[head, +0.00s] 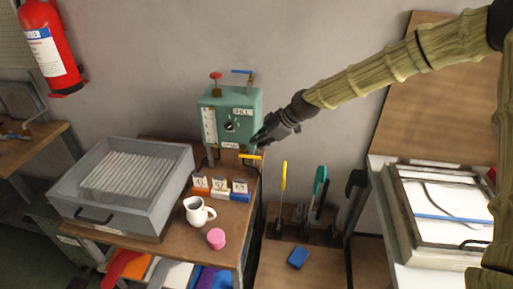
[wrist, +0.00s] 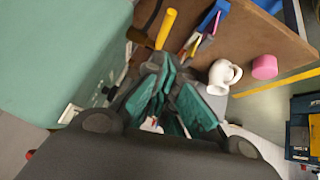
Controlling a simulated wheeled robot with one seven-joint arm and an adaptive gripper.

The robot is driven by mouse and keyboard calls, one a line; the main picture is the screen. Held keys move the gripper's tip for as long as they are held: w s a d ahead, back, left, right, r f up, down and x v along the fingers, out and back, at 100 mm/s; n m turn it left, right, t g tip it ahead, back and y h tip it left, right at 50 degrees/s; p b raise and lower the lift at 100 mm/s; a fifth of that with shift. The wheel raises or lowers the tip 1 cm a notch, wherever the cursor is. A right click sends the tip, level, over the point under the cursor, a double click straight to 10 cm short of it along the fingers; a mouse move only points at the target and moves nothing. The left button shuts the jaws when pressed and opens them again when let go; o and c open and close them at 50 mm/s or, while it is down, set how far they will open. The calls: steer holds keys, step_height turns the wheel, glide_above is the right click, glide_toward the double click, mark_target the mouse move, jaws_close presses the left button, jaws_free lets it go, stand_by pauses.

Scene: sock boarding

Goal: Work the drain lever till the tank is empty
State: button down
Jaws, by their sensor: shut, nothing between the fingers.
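The teal tank (head: 232,108) stands on legs against the wall at the back of the wooden bench. Its front has a pale gauge strip, a dark round fitting and small labels too small to read surely. A yellow-handled lever (head: 252,157) sticks out low at its right front; I take it as the drain lever. In the wrist view the yellow handle (wrist: 166,28) lies beyond my fingers, and the teal tank side (wrist: 60,60) fills the left. My gripper (head: 258,141) is shut and empty beside the tank's lower right, just above the yellow handle. Contact cannot be told.
A white jug (head: 197,211) and pink cup (head: 216,238) stand at the bench front. Small labelled blocks (head: 220,188) sit before the tank. A grey clear-lidded box (head: 125,185) is at left. Tools (head: 283,185) stand in a lower rack at right. A red knob and blue lever top the tank.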

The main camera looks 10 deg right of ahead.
steer(key=d+f+b+v, duration=0.1)
steer(key=b+v, duration=0.1)
steer(key=v, duration=0.5)
steer(key=s+a+f+m+g+h, duration=0.1)
steer(key=s+f+m, duration=0.2)
steer(key=s+f, duration=0.5)
steer(key=s+f+m, duration=0.2)
steer(key=s+f, duration=0.2)
steer(key=f, duration=0.7)
steer(key=s+a+f+m+g+h, duration=0.1)
steer(key=s+f+m, duration=0.2)
steer(key=s+f, duration=0.55)
steer(key=s+d+f+m+h, duration=0.1)
steer(key=s+f, duration=0.3)
steer(key=s, duration=0.5)
steer(key=s+d+f+m+g+h, duration=0.1)
steer(key=s+d+f+m, duration=0.3)
steer(key=s, duration=0.5)
steer(key=s+d+f+m+g+h, duration=0.1)
steer(key=s+d+f+m+h, duration=0.1)
steer(key=s+f, duration=0.4)
steer(key=s+d+m, duration=0.1)
steer(key=s, duration=0.2)
steer(key=shift+s+d+f+h, duration=0.2)
steer(key=shift+s+d+h, duration=0.05)
steer(key=shift+s+h, duration=0.05)
